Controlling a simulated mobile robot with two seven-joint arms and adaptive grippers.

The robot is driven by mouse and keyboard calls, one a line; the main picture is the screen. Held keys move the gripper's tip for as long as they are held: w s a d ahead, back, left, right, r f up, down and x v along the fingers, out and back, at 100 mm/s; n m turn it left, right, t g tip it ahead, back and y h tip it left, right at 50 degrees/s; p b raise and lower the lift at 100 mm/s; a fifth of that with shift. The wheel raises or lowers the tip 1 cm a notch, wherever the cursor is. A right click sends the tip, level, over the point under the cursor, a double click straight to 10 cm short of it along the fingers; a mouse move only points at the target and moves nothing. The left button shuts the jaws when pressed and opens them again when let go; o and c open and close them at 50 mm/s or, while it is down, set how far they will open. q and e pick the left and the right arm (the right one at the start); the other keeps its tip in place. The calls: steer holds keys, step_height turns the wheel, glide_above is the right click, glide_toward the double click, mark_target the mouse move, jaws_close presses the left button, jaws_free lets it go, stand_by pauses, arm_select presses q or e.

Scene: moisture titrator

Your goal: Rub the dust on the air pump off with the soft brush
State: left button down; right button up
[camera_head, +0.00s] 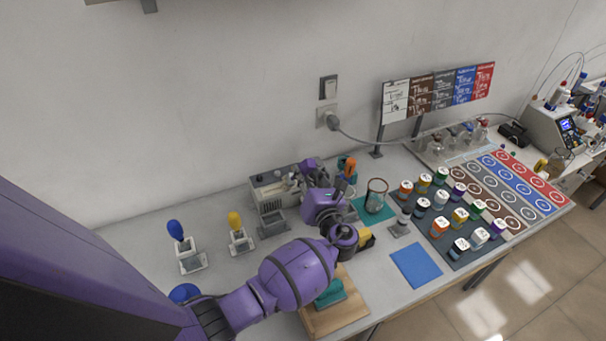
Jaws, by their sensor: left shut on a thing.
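The air pump (266,188) appears to be the pale grey box with a dark top and slotted front, against the wall left of centre. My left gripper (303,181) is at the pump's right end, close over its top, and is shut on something. The arm hides most of what it holds. A small pale piece (290,185) shows at the fingers over the pump; it may be part of the soft brush, but I cannot tell whether it touches the pump. Dust is too small to make out. My right gripper is not in view.
A blue-topped tool (175,231) and a yellow-topped tool (235,221) stand in holders at left. A grey block (271,222) sits before the pump. A beaker (376,196) and several capped bottles stand at right. A blue mat (416,265) is clear.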

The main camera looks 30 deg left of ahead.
arm_select(q)
steer(key=shift+w+d+f, duration=0.1)
steer(key=shift+w+d, duration=0.25)
steer(key=shift+d, duration=0.05)
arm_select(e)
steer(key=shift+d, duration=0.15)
arm_select(q)
steer(key=shift+w+d, duration=0.4)
steer(key=shift+w, duration=0.05)
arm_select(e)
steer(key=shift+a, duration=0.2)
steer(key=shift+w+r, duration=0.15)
arm_select(q)
steer(key=shift+s+a+p, duration=0.35)
steer(key=shift+s+a, duration=0.05)
steer(key=shift+a, duration=0.05)
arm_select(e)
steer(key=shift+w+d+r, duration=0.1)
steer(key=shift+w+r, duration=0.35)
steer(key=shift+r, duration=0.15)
arm_select(q)
steer(key=shift+s, duration=0.1)
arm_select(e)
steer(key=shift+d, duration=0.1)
